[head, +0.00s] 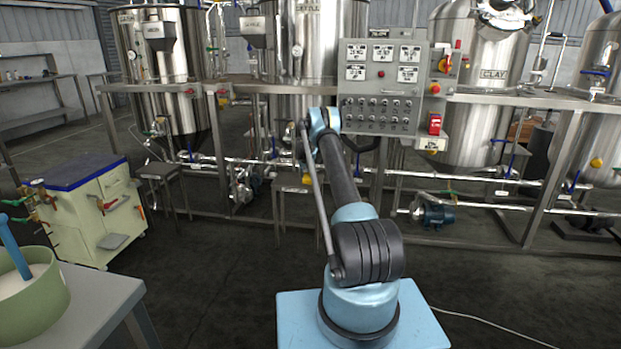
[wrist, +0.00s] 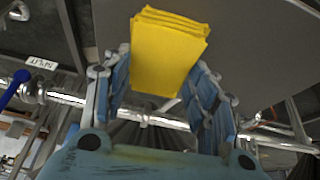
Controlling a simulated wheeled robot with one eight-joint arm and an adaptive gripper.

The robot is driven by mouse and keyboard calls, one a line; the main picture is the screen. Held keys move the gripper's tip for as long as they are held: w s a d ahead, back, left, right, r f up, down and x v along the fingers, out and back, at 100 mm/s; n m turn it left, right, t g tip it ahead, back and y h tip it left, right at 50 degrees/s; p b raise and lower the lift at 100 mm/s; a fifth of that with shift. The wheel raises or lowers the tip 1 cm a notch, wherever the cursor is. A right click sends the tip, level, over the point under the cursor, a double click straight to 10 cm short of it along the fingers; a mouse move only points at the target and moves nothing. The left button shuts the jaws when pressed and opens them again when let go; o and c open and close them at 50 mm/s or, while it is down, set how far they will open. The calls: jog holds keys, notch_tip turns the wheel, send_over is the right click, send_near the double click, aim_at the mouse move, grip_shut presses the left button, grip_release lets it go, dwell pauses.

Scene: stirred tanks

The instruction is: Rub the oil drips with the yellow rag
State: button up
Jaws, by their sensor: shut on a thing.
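In the wrist view, my gripper (wrist: 165,62) is shut on a folded yellow rag (wrist: 168,50). The rag sticks out beyond the fingertips, its layered edge at the top of the picture. A flat grey surface (wrist: 250,65) lies behind the rag; I cannot tell how far apart they are. I cannot make out any oil drips in either view.
Steel tanks (head: 160,70) stand behind a frame with pipes and a control panel (head: 380,88). Low stools (head: 158,171) stand before it. A cream cart (head: 92,212) and a green tub (head: 35,305) on a grey table (head: 100,295) are at left.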

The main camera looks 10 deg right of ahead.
jog(key=shift+a, duration=0.25)
jog(key=shift+d+r, duration=0.15)
jog(key=shift+r, duration=2.7)
notch_tip(320, 180, up, 3)
